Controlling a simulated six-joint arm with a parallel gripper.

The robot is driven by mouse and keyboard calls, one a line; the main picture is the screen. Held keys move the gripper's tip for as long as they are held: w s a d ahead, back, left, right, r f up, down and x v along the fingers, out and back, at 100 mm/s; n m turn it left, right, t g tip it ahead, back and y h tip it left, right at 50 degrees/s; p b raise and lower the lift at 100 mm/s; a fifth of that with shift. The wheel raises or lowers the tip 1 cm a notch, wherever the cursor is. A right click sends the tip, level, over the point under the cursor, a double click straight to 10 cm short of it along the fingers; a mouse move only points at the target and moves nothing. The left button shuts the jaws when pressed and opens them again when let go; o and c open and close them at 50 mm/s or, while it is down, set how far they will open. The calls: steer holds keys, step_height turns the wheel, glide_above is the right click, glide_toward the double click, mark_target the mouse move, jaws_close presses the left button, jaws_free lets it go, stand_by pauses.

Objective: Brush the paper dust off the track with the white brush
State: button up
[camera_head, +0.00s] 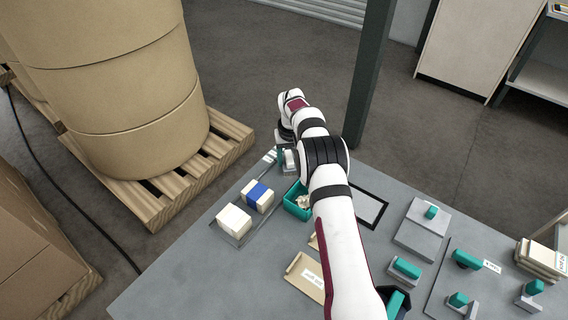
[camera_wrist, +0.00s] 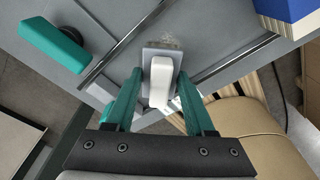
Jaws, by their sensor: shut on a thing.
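In the wrist view the teal fingers of my gripper (camera_wrist: 160,92) are shut on the white handle of the brush (camera_wrist: 160,85). The brush's grey head sits beyond the fingertips, over the track (camera_wrist: 215,66) between its dark rails. Faint pale specks, likely paper dust (camera_wrist: 168,43), show just past the head. I cannot tell whether the bristles touch the track. In the head view my gripper (camera_head: 284,158) is at the far end of the table, partly hidden by my arm.
On the track stand a white block (camera_head: 234,222) and a blue-banded block (camera_head: 257,196). A teal bin (camera_head: 297,203) is close to my arm. Grey fixtures with teal handles (camera_head: 431,213) fill the right side. Large paper rolls (camera_head: 135,90) stand on a pallet beyond the table's left edge.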

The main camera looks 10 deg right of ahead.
steer(key=shift+w+d, duration=0.1)
steer(key=shift+d, duration=0.25)
steer(key=shift+s, duration=0.3)
steer(key=shift+s+a, duration=2.4)
steer(key=shift+a, duration=0.05)
steer(key=shift+w+d, duration=2.45)
steer(key=shift+w+d+r, duration=0.1)
steer(key=shift+r, duration=4.05)
